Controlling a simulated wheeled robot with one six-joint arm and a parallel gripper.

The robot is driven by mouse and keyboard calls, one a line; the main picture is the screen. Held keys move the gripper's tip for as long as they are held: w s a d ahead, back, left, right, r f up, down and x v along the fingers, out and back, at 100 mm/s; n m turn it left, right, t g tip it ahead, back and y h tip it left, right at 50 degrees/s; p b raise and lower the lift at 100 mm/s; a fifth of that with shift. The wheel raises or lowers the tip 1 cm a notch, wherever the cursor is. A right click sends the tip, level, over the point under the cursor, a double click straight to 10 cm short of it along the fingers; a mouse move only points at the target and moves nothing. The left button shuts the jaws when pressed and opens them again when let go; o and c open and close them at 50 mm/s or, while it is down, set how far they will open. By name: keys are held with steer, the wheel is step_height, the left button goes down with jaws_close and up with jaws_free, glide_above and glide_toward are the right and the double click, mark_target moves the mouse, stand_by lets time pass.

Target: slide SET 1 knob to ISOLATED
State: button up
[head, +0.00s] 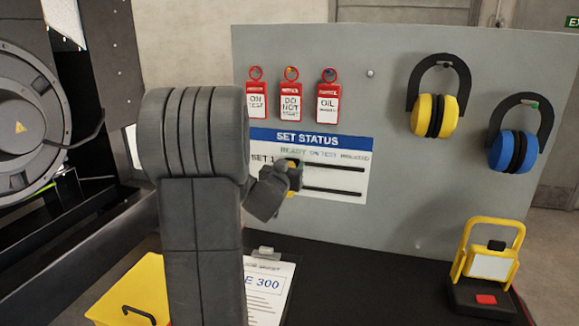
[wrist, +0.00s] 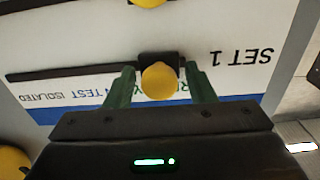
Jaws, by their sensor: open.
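The SET STATUS board (head: 355,183) is on the grey panel, with two dark horizontal slots. The SET 1 knob (wrist: 158,82) is a yellow ball on a dark slider, at the SET 1 label end of its slot (wrist: 75,72). The slot runs left in the upside-down wrist view toward the word ISOLATED. My gripper (head: 290,176) is at the board, and its arm hides part of it in the head view. In the wrist view my gripper (wrist: 159,88) is open, with one green finger on each side of the knob; contact is not clear.
A second yellow knob (wrist: 148,2) is at the wrist view's top edge. Red tags (head: 291,97) hang above the board. Yellow earmuffs (head: 434,115) and blue earmuffs (head: 513,150) hang right. A work lamp (head: 490,262) and clipboard (head: 268,290) are on the dark bench.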

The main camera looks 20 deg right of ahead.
mark_target(323, 164)
jaws_close()
steer(key=s+d+b, duration=0.1)
steer(key=d+b, duration=0.1)
steer(key=s+d+b, duration=0.4)
steer(key=shift+d+f, duration=0.15)
steer(key=shift+d, duration=0.05)
steer(key=shift+s+d+r, duration=0.2)
steer(key=shift+s+d, duration=0.05)
steer(key=shift+d, duration=0.15)
jaws_free()
